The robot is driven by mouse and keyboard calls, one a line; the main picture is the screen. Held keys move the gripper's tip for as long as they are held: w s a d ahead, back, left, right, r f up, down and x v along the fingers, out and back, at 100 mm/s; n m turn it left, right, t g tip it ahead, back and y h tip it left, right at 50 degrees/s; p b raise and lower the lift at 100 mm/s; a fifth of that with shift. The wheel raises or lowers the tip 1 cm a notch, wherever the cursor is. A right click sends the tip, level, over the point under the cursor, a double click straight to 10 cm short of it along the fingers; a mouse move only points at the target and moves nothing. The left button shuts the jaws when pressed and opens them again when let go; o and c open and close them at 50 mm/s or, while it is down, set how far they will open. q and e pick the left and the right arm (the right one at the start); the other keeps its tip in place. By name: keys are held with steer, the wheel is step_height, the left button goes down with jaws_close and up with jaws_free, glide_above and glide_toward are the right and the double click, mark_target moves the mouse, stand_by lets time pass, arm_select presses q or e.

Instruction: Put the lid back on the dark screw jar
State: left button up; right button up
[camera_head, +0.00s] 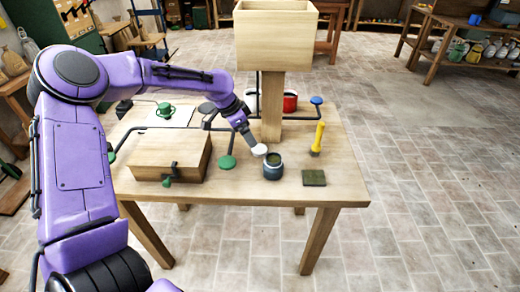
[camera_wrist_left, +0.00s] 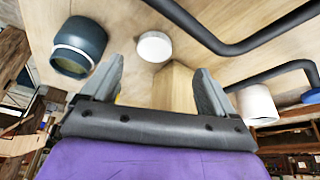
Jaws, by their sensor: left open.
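The dark screw jar (camera_head: 273,168) stands upright near the front middle of the wooden table, its top uncovered. In the left wrist view the jar (camera_wrist_left: 80,46) is at the upper left, outside the fingers. The round white lid (camera_head: 260,150) is just behind and left of the jar, at my left gripper's tip. In the wrist view the lid (camera_wrist_left: 154,46) shows just beyond the gap between the fingertips. My left gripper (camera_wrist_left: 159,66) is open with nothing between its fingers; in the head view it (camera_head: 254,145) points down at the lid. My right gripper is out of view.
A wooden post with a hopper (camera_head: 275,40) rises behind the jar. A yellow-handled tool (camera_head: 318,138) and a dark green square (camera_head: 314,178) are to its right. A wooden box (camera_head: 170,155) and a green disc (camera_head: 227,162) are left. Dark bars run near the gripper.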

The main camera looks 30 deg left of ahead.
mark_target(257, 149)
arm_select(q)
steer(key=shift+x, duration=0.9)
steer(key=shift+w+f, duration=0.1)
steer(key=shift+f, duration=0.1)
steer(key=shift+r, duration=0.1)
steer(key=shift+d+p+x, duration=0.2)
steer(key=shift+p+x, duration=0.05)
steer(key=shift+x, duration=1.1)
steer(key=shift+d+p+x, duration=0.2)
steer(key=shift+x, duration=1.15)
steer(key=shift+r, duration=0.1)
steer(key=c, duration=1.1)
